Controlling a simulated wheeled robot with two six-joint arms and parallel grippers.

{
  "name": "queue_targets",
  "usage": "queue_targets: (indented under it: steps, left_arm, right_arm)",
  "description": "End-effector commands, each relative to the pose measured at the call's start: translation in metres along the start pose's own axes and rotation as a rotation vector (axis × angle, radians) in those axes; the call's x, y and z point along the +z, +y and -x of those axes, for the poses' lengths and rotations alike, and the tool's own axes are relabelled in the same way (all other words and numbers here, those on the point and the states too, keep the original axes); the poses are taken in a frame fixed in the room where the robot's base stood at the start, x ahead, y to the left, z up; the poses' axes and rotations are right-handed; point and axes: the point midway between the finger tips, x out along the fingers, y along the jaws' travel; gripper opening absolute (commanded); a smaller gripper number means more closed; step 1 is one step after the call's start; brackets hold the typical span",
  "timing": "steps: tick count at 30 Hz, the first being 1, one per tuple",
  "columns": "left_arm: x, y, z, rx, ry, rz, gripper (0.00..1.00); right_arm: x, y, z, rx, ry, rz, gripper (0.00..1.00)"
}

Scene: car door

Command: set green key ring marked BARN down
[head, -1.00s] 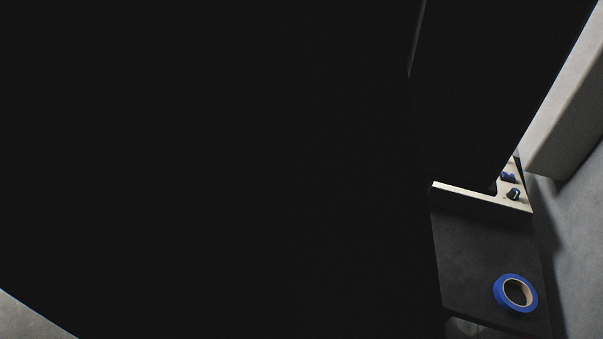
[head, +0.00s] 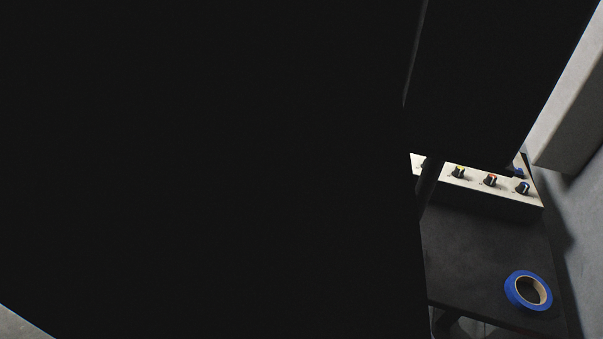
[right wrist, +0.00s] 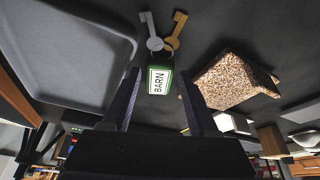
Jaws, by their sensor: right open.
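The green key ring marked BARN (right wrist: 159,81) shows in the right wrist view, with a green-edged white tag. A silver key and a brass key extend from it over a dark surface. My right gripper (right wrist: 161,84) is open, with one finger on each side of the tag and a gap to each. I cannot tell whether the tag rests fully on the surface. In the head view, a large black shape hides most of the scene, and the key ring does not show. My left gripper is not in view.
A grey tray (right wrist: 62,55) lies left of the tag in the right wrist view; a speckled brown block (right wrist: 228,80) lies right. The head view shows a blue tape roll (head: 514,292) on a dark surface (head: 470,250) and a pale panel with knobs (head: 475,184) behind it.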

Motion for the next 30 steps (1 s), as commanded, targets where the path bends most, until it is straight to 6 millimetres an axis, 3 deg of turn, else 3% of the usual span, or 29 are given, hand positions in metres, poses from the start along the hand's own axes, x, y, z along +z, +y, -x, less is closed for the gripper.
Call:
queue_targets:
  steps: [2, 10, 26, 30]
  left_arm:
    - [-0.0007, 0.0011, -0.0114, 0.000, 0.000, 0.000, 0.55]
    - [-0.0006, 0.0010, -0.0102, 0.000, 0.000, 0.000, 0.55]
    - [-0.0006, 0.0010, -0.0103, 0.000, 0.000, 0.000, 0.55]
    - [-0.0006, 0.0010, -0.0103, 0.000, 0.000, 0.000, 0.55]
  right_arm:
    - [0.0009, 0.0000, -0.0121, 0.000, 0.000, 0.000, 0.60]
    - [0.0000, 0.0002, -0.0111, 0.000, 0.000, 0.000, 0.60]
    - [0.0002, 0.0000, -0.0111, 0.000, 0.000, 0.000, 0.01]
    - [0.0002, 0.0000, -0.0111, 0.000, 0.000, 0.000, 0.00]
